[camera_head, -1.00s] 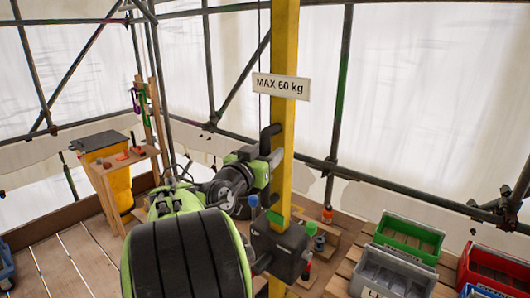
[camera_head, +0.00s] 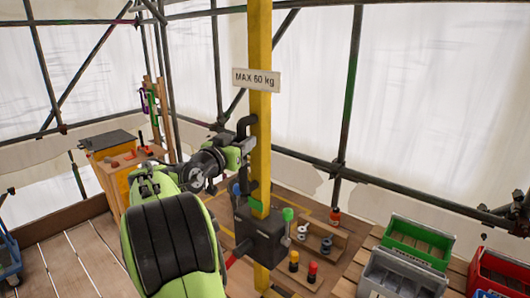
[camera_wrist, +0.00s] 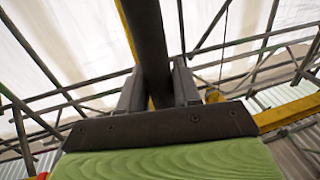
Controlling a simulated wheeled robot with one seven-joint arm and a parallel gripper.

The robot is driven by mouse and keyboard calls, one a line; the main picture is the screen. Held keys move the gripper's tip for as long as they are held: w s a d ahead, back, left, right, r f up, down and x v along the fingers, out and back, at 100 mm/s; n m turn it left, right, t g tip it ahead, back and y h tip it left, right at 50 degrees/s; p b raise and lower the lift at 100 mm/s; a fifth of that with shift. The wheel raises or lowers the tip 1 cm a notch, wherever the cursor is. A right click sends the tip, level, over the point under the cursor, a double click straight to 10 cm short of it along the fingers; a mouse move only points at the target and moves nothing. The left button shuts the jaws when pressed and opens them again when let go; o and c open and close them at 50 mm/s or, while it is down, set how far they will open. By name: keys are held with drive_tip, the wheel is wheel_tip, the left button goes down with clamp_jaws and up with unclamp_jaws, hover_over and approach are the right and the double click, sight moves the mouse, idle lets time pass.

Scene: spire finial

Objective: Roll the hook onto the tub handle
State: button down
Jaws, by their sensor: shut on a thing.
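My gripper (camera_head: 246,148) is shut on a black bent handle (camera_head: 245,125) on the near side of a yellow post (camera_head: 259,90). In the wrist view the handle shows as a thick dark bar (camera_wrist: 147,40) between the two grey fingers. A black box (camera_head: 259,238) with coloured knobs sits low on the post. I cannot make out a hook or a tub handle in these views.
Green (camera_head: 418,240), grey (camera_head: 397,276) and red (camera_head: 497,272) crates stand at the right. Scaffold poles and sheeting surround the platform.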

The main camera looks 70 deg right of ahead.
drive_tip(key=shift+w+d, duration=0.35)
drive_tip(key=shift+w, duration=0.55)
drive_tip(key=c, duration=0.9)
unclamp_jaws()
drive_tip(key=shift+w+d, duration=0.1)
drive_tip(key=shift+w, duration=0.1)
drive_tip(key=shift+c, duration=0.2)
drive_tip(key=shift+s, duration=0.1)
drive_tip(key=b+v, duration=0.4)
drive_tip(key=v, duration=1.2)
